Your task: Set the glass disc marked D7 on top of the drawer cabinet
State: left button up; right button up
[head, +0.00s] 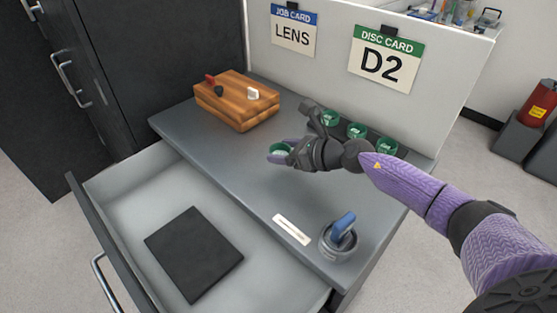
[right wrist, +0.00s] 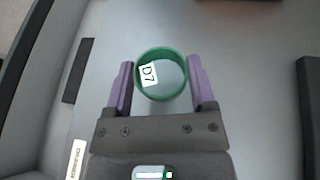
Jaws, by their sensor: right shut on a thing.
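The glass disc D7 (right wrist: 162,74) sits in a green ring with a white label, between the fingers of my right gripper (right wrist: 160,66) in the right wrist view. My right gripper (head: 292,152) is shut on it. In the head view the disc (head: 280,150) shows at the fingertips, over the grey top of the drawer cabinet (head: 250,190). Its exact height above the top is hard to tell. My left gripper is not in view.
Several green-ringed discs (head: 357,130) stand at the back right, partly behind my gripper. A wooden block (head: 235,100) with knobs is at the back left. A blue-handled tool (head: 342,230) stands at the front right beside a white strip (head: 291,229). The drawer (head: 130,190) is open. The disc card (head: 385,60) reads D2.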

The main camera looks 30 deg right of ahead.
aim_at(284, 170)
notch_tip(284, 170, down, 4)
jog(key=shift+r+b, duration=0.1)
jog(key=shift+b, duration=0.5)
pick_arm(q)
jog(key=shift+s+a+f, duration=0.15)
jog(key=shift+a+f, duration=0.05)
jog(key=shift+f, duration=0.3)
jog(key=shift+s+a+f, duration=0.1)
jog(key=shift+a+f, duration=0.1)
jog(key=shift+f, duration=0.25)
pick_arm(e)
jog(key=shift+r, duration=0.15)
jog(key=shift+f, duration=0.2)
jog(key=o, duration=0.9)
jog(key=shift+o, duration=1.4)
jog(key=shift+r, duration=0.35)
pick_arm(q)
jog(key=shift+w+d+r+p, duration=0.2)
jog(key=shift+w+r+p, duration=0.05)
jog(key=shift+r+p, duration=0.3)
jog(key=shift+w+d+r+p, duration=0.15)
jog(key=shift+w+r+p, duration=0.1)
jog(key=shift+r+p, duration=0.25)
pick_arm(e)
jog(key=v, duration=1.1)
jog(key=shift+s+d, duration=0.3)
jog(key=shift+s, duration=0.05)
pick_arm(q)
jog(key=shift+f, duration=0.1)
